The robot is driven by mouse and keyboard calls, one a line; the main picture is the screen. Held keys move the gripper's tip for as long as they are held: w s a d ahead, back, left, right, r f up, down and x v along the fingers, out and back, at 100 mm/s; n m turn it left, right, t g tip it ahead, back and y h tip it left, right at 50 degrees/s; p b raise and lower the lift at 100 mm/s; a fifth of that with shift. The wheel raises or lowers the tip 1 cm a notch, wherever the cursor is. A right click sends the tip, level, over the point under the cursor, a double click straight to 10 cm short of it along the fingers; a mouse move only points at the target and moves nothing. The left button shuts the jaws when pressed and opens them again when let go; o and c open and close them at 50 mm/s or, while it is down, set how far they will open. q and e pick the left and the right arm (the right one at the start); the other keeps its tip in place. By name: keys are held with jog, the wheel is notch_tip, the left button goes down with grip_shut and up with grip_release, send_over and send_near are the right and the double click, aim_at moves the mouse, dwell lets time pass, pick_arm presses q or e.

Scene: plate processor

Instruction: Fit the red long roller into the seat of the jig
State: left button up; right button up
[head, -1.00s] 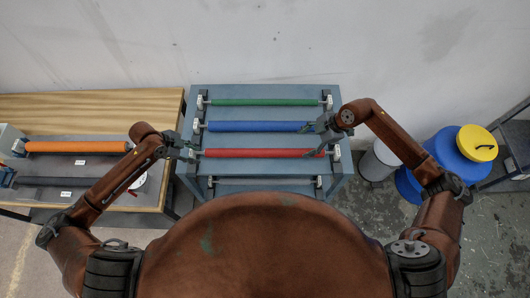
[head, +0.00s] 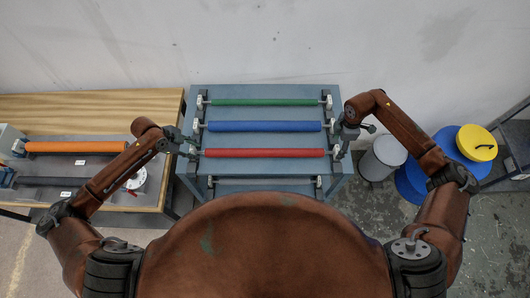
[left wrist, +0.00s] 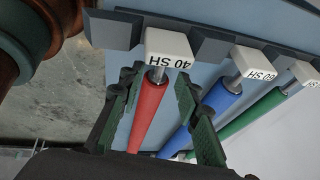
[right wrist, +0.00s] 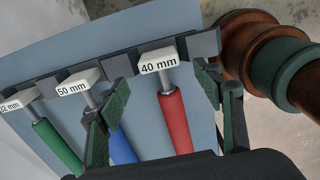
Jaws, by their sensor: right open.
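The red long roller (head: 265,153) lies level across the blue-grey rack, its ends in end holders. In the left wrist view the red roller (left wrist: 148,112) shows between the open fingers of my left gripper (left wrist: 158,118), near the block marked "40 SH". In the right wrist view the red roller (right wrist: 173,120) shows between the open fingers of my right gripper (right wrist: 165,105), near its "40 mm" block. In the head view my left gripper (head: 192,150) is at its left end and my right gripper (head: 338,145) at its right end. I cannot tell which fixture is the jig.
Blue (head: 265,126) and green (head: 265,102) rollers lie behind the red one on the rack. A bench (head: 110,105) at left holds an orange roller (head: 75,147) and a dark bar (head: 60,181). A grey bin (head: 382,158) and blue drums (head: 465,150) stand at right.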

aim_at(199, 153)
pick_arm(q)
jog(key=shift+x, duration=1.95)
pick_arm(e)
jog(key=shift+f, duration=1.9)
pick_arm(q)
jog(key=shift+c, duration=0.2)
jog(key=c, duration=0.8)
pick_arm(e)
jog(key=c, duration=0.8)
pick_arm(q)
grip_shut()
pick_arm(e)
grip_shut()
pick_arm(q)
jog(key=shift+r, duration=0.1)
